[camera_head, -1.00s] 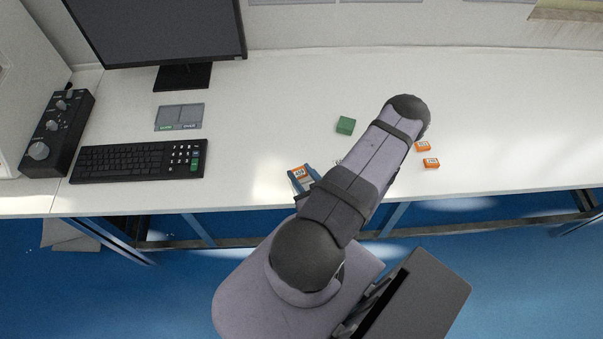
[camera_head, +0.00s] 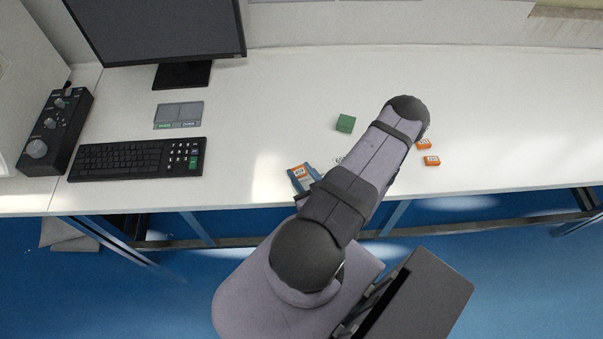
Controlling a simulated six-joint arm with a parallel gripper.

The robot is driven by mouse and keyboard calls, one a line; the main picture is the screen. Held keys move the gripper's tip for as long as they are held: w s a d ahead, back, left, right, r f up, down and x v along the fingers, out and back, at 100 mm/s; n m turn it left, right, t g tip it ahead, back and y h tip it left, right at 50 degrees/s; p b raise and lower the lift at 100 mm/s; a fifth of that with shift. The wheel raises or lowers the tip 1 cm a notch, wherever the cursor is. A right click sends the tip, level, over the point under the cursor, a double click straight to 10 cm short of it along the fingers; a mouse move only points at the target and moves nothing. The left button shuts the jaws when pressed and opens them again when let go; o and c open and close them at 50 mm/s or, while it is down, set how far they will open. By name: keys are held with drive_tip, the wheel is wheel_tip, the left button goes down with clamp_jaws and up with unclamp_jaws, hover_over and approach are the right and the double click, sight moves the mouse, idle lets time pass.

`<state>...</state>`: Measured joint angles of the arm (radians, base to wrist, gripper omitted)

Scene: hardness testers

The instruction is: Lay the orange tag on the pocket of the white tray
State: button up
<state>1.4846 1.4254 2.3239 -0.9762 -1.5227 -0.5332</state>
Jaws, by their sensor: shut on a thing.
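My gripper (camera_head: 304,178) is just left of my arm's middle, near the table's front edge. Its blue parts are around an orange tag (camera_head: 299,172) with dark print on a white label, and it is shut on this tag. The tag looks raised above the table, but its height is hard to judge. Two more orange tags lie at the right of my arm: one (camera_head: 432,161) in full view and one (camera_head: 422,145) partly covered by the arm. I cannot clearly make out a white tray; dark print shows on white beside my arm, and the arm hides what is beyond it.
A green block (camera_head: 345,123) sits left of my elbow. A grey two-section tray (camera_head: 179,114) with labels lies behind the keyboard (camera_head: 137,159). A monitor (camera_head: 160,30) and a black knob box (camera_head: 54,132) stand at the left.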

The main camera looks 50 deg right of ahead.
sight(301, 176)
drive_tip(key=shift+s+a+f, duration=0.15)
drive_tip(key=shift+f, duration=0.45)
drive_tip(key=o, duration=1.1)
drive_tip(key=shift+o, duration=0.4)
wheel_tip(301, 176, up, 10)
drive_tip(key=p, duration=0.8)
drive_tip(key=shift+w, duration=0.2)
drive_tip(key=s+d+m+g+h, duration=0.5)
drive_tip(key=s+d+m, duration=0.1)
drive_tip(key=d, duration=0.4)
drive_tip(key=shift+s+d+h+p, duration=0.15)
drive_tip(key=shift+s+h+p, duration=0.2)
drive_tip(key=shift+h, duration=0.05)
drive_tip(key=shift+r, duration=0.1)
drive_tip(key=shift+w, duration=0.1)
